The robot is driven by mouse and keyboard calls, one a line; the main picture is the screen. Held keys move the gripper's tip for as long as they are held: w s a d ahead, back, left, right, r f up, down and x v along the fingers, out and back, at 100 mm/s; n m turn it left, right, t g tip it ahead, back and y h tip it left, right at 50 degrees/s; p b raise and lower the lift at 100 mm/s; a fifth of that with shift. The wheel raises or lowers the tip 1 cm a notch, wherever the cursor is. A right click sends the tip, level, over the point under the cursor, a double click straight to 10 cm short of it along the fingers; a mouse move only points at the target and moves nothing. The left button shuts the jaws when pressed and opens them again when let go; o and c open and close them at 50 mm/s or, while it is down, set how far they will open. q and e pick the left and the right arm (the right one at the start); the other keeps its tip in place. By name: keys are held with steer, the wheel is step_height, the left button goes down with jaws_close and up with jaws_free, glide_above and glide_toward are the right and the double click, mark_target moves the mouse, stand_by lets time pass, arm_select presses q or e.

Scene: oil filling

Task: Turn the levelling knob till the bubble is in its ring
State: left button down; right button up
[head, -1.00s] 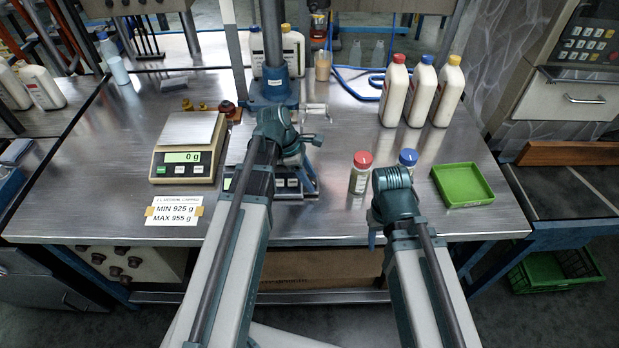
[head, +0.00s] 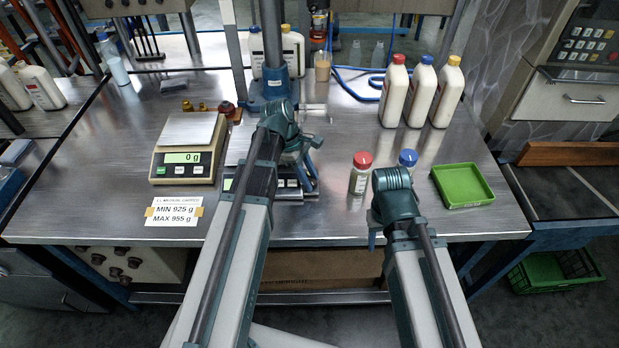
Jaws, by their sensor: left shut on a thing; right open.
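My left gripper (head: 307,144) is at the blue filling stand (head: 272,103), above the low unit with buttons (head: 290,187) at its foot. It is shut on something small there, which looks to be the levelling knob. The knob itself is hidden behind my gripper and wrist. The bubble and its ring cannot be made out in this view. My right gripper (head: 373,238) is open and empty by the front edge of the table, below the small jars.
A scale (head: 183,165) reading 0 g stands left of my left arm. A red-capped jar (head: 360,177) and a blue-capped jar (head: 407,160) stand near my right wrist. A green tray (head: 462,186) lies to the right. Three capped bottles (head: 421,92) stand behind.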

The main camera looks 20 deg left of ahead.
arm_select(q)
steer(key=shift+w+m+g, duration=0.15)
steer(key=shift+m+g, duration=0.55)
steer(key=shift+m, duration=1.2)
steer(key=shift+y, duration=0.3)
steer(key=shift+c, duration=2.4)
jaws_free()
